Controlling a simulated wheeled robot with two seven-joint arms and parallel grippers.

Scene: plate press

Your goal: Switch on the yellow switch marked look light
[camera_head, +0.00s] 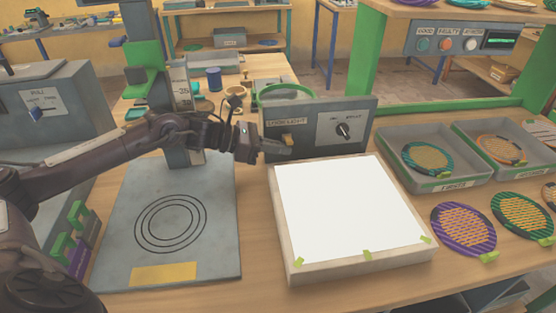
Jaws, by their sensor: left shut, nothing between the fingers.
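The yellow switch (288,139) sits on the left part of a dark grey control panel (366,133), under a label that appears to read look light. My left gripper (286,151) reaches in from the left. It is shut and empty, with its tips just below and in front of the switch. I cannot tell whether the tips touch the switch, whose lower part is partly hidden. My right gripper is not in view.
A wood-framed box with a plain white top (345,210) lies in front of the panel. A grey base plate with black rings (125,215) is at left. Grey trays with round meshed discs (428,159) stand at right, and a purple disc (462,230) lies on the table.

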